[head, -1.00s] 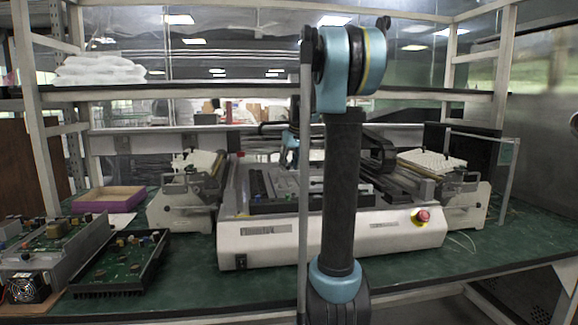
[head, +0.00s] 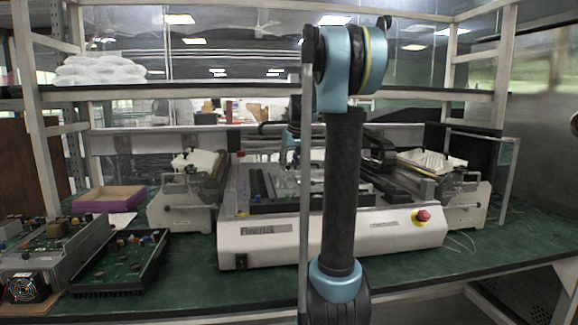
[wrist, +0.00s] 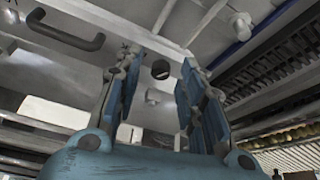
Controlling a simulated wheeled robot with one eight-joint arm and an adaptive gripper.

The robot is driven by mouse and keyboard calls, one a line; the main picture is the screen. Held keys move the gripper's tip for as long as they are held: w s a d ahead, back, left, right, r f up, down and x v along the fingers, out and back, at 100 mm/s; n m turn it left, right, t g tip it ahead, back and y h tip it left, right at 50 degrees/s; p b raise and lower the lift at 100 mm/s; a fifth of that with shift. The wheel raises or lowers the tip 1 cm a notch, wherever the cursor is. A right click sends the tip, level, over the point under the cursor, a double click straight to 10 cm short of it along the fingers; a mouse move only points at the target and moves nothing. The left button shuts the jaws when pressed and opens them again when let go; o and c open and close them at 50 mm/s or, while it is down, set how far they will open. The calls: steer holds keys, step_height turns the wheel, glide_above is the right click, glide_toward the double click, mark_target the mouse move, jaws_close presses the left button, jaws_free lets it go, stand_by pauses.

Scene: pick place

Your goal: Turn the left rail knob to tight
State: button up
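A small dark round knob (wrist: 160,69) shows in the wrist view on a pale surface, in line with the gap between my fingers. I cannot tell for sure that it is the left rail knob, or how tight it is. My gripper (wrist: 161,62) is open, its two blue-padded fingers apart with nothing visibly held. The knob appears beyond the fingers, with space on both sides. In the head view, part of my arm's teal end (head: 290,141) shows over the back of the white machine (head: 265,238); my arm hides the fingers and the knob there.
A red stop button (head: 423,215) sits on the machine's front right. Feeder units stand at its left (head: 185,208) and right (head: 465,200). A purple-sided tray (head: 110,199) and circuit boards (head: 125,262) lie at left. A dark handle (wrist: 65,35) shows in the wrist view.

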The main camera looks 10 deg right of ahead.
steer(key=v, duration=1.2)
steer(key=shift+s+f, duration=0.1)
steer(key=shift+s, duration=0.05)
